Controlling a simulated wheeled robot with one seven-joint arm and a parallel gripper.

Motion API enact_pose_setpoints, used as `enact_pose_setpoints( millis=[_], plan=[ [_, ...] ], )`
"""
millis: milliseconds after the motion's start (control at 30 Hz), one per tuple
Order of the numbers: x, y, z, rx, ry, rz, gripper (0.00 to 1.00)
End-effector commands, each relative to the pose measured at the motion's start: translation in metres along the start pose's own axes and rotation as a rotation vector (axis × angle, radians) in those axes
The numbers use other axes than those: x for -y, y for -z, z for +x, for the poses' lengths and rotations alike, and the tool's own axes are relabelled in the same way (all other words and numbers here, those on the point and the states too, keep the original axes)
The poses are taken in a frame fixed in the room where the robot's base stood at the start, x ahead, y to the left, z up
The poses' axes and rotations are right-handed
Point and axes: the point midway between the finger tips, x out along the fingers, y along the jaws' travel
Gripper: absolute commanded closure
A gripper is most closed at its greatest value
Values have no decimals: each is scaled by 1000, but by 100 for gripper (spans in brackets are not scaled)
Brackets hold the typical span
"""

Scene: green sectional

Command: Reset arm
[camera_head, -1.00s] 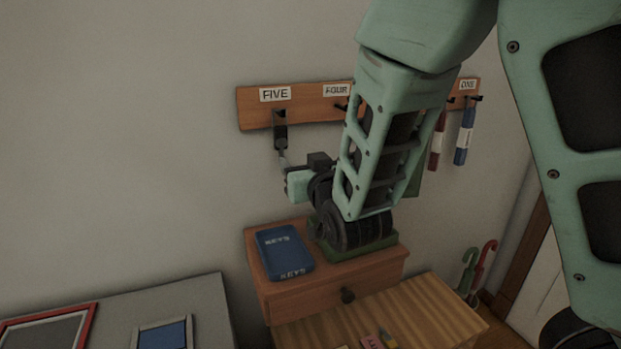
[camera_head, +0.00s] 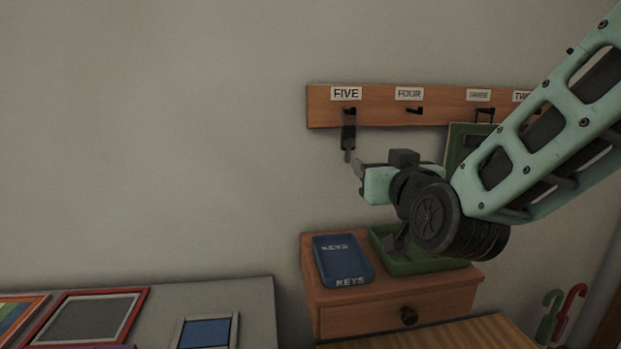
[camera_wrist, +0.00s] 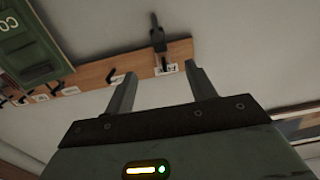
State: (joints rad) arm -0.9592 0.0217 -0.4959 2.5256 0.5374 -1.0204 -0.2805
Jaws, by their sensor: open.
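My gripper (camera_head: 360,176) is in front of the wall, a little below the hook labelled FIVE, with its fingers toward the wall. In the wrist view my gripper (camera_wrist: 163,88) shows two fingers spread apart with nothing between them. A dark key-like item (camera_head: 348,140) hangs from hook FIVE, and it also shows beyond the fingers in the wrist view (camera_wrist: 158,38). The wooden hook rack (camera_head: 437,105) carries labels FIVE, FOUR and others. My arm hides the rack's right end.
A blue KEYS tray (camera_head: 342,262) and a green tray (camera_head: 430,266) sit on a small wooden drawer cabinet (camera_head: 365,322). A green board (camera_head: 458,148) hangs behind my arm. A grey surface at lower left holds frames (camera_head: 207,332). The wall at left is clear.

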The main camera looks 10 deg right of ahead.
Motion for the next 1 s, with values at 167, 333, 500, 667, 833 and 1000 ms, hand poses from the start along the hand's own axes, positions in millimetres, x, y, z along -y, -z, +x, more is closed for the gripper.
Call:
enact_pose_setpoints(
  millis=[167,333,500,667,833,1000],
  plan=[
    [33,-24,-12,182,129,12,44],
    [81,-67,-57,511,333,-16,44],
    [105,-103,-127,852,485,-114,44],
    [98,-122,-197,1154,555,-260,44],
    [76,-128,-248,1378,557,-405,44],
    [63,-128,-269,1469,544,-474,44]
  ],
)
